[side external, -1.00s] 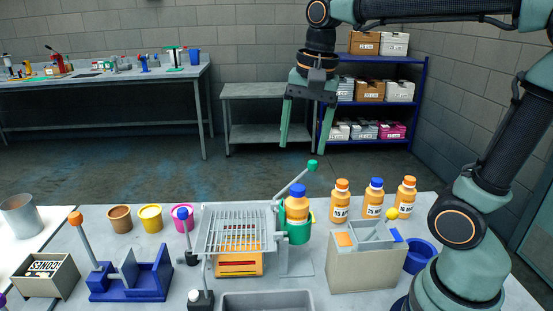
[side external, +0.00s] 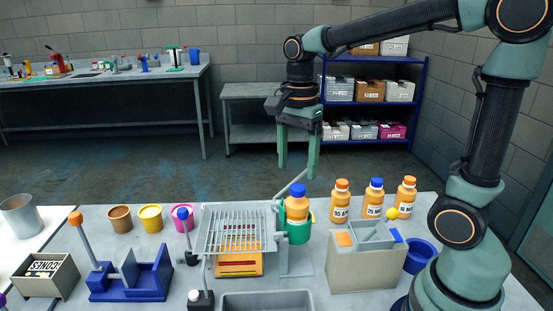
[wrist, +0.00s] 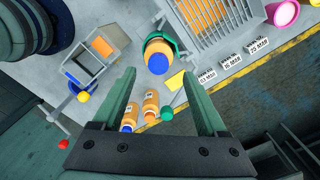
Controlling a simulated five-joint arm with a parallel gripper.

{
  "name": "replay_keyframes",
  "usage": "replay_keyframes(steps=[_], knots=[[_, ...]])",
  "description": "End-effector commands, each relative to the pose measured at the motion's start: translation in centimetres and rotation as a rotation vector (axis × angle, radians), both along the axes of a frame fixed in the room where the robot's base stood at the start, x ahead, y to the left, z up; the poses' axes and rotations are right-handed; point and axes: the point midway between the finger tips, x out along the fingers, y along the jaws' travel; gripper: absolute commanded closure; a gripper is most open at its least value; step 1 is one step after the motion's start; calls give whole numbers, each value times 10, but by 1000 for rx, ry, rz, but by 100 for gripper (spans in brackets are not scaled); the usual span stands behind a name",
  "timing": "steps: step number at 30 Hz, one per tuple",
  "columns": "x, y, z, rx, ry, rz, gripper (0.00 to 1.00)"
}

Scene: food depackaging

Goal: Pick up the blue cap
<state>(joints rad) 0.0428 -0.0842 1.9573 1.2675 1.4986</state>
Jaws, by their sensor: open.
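An orange bottle (side external: 297,212) with a blue cap (side external: 298,190) stands upright in a green holder (side external: 299,234) beside the wire rack. In the wrist view this blue cap (wrist: 157,64) lies just beyond the fingertips, between their lines. My gripper (side external: 298,168) is open and empty, above the capped bottle and apart from it. Its two green fingers frame the wrist view (wrist: 157,76). A second blue cap (side external: 376,183) tops the middle bottle of a row to the right; it also shows in the wrist view (wrist: 127,129), beside the left finger.
Orange-capped bottles (side external: 340,202) (side external: 406,193) flank the second blue-capped bottle. A lever (side external: 292,183) rises behind the holder; its green knob (wrist: 167,114) shows between my fingers. A wire rack (side external: 235,229) stands left, a beige box (side external: 362,265) right. The air above the bottles is free.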

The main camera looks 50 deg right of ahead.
Motion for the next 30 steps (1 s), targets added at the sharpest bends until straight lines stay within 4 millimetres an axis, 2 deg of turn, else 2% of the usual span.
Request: replay_keyframes(steps=[9,18,19,23,24,25,30], knots=[[-2,-3,-42,0,4,0,25],[-2,-3,-48,0,1,0,25],[-2,-3,-48,0,1,0,29],[-2,-3,-48,0,1,0,78],[-2,-3,-48,0,1,0,94],[-2,-3,-48,0,1,0,100],[-2,-3,-48,0,1,0,100]])
